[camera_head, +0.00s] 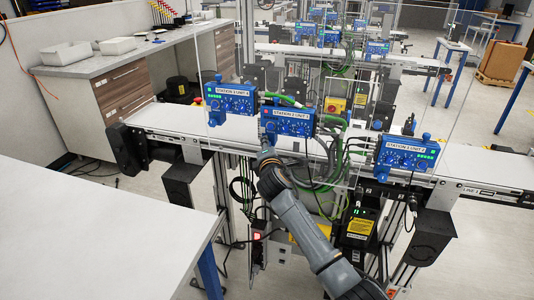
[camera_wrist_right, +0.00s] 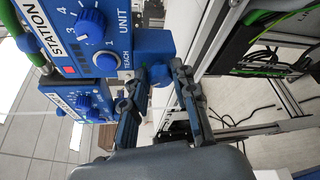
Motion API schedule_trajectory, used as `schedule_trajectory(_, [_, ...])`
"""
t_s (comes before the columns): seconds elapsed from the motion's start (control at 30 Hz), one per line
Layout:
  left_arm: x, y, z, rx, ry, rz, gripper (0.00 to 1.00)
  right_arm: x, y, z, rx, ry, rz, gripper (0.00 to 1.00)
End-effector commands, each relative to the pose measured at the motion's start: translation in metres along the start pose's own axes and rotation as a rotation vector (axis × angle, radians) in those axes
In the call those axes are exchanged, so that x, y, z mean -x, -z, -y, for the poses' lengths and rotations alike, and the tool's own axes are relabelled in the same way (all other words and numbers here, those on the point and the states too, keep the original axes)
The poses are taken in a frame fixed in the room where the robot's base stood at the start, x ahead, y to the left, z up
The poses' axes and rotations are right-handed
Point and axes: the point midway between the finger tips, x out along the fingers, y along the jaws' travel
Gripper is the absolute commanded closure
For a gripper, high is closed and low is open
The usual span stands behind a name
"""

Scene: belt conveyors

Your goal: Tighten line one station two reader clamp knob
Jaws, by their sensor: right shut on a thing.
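Three blue reader units are mounted along the near conveyor in the head view. The middle unit (camera_head: 288,122) has a red light, and its station number is hard to read. My right gripper (camera_head: 267,153) is just below that unit's left part, with its fingers mostly hidden by my arm. In the right wrist view, the unit (camera_wrist_right: 105,35) shows dials and a red light. A blue clamp knob (camera_wrist_right: 161,76) under its edge sits between the two dark fingers of my right gripper (camera_wrist_right: 165,82), which are shut on it. My left gripper is not in view.
The left unit (camera_head: 230,101) and right unit (camera_head: 406,153) show green lights. Clear panels stand along the conveyor (camera_head: 172,121). Green and black cables (camera_head: 335,150) hang close to my right arm. A white table (camera_head: 90,225) fills the lower left.

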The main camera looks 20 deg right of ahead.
Motion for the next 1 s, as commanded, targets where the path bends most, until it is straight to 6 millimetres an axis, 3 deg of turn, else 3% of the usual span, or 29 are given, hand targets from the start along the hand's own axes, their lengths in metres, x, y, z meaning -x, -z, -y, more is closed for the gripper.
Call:
schedule_trajectory(0.03, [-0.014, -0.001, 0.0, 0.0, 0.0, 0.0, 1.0, -0.001, 0.002, 0.007, -0.041, -0.018, 0.002, 1.0])
schedule_trajectory(0.6, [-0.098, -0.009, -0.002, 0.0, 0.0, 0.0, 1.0, -0.002, 0.003, 0.01, -0.488, -0.203, 0.002, 1.0])
schedule_trajectory(1.0, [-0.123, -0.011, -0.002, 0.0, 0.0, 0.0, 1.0, -0.001, 0.002, 0.007, -0.622, -0.258, 0.002, 1.0])
